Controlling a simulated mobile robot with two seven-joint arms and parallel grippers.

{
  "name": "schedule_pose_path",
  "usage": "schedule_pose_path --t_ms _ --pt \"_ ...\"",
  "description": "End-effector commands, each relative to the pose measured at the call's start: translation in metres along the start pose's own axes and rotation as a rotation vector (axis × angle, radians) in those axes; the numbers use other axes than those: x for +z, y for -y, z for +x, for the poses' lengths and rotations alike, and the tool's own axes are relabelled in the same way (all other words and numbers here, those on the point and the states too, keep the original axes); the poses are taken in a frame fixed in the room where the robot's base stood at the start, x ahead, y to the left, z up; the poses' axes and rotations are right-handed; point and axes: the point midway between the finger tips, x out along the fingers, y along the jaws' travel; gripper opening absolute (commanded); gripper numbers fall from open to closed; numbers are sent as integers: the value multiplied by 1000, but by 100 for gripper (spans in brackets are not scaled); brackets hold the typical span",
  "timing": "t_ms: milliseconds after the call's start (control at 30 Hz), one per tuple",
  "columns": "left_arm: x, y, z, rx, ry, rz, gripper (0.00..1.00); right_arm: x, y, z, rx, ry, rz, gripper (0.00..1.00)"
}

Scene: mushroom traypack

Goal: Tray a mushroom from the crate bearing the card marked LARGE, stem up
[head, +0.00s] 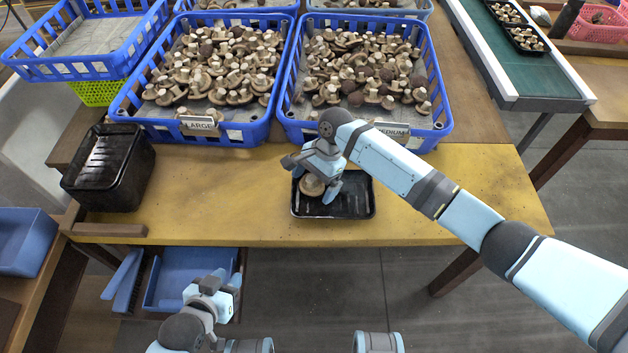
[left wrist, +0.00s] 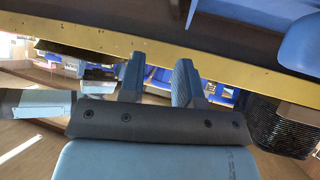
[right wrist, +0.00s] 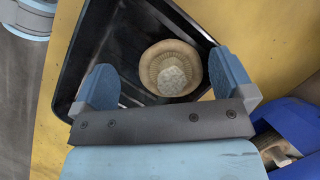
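The crate with the LARGE card (head: 199,125) is a blue crate (head: 240,133) full of mushrooms at the back left of the table. A black tray (head: 352,207) lies at the table's front. One mushroom (head: 311,186) is in the tray's left part; in the right wrist view this mushroom (right wrist: 172,70) shows its gills and pale stem toward the camera, stem up. My right gripper (head: 317,180) is just above it, fingers apart on either side, with visible gaps to the mushroom. My left gripper (head: 218,290) is open and empty in front of the table.
A second blue crate of mushrooms, with a MEDIUM card (head: 392,131), stands to the right. A stack of black trays (head: 110,170) is at the table's left. An empty blue crate (head: 90,68) is at back left. The table right of the tray is clear.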

Motion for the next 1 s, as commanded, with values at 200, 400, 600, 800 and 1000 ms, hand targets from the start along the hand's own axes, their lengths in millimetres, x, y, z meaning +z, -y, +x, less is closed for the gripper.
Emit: schedule_pose_path --t_ms 200,400,600,800,1000 --pt "0 1 -1 0 1 3 31 0 0 -7 -1 0 0 100" --pt "-6 -1 -4 -1 -1 -6 31 0 0 -43 -2 -1 1 100" --pt "-11 -3 -5 -2 -6 -15 31 0 0 -90 -3 -1 0 100" --pt "-12 -3 -6 -4 -9 -10 31 0 0 -124 -1 -1 -1 100" --pt "-12 -1 -7 -4 -11 0 31 0 0 -137 0 0 0 100"
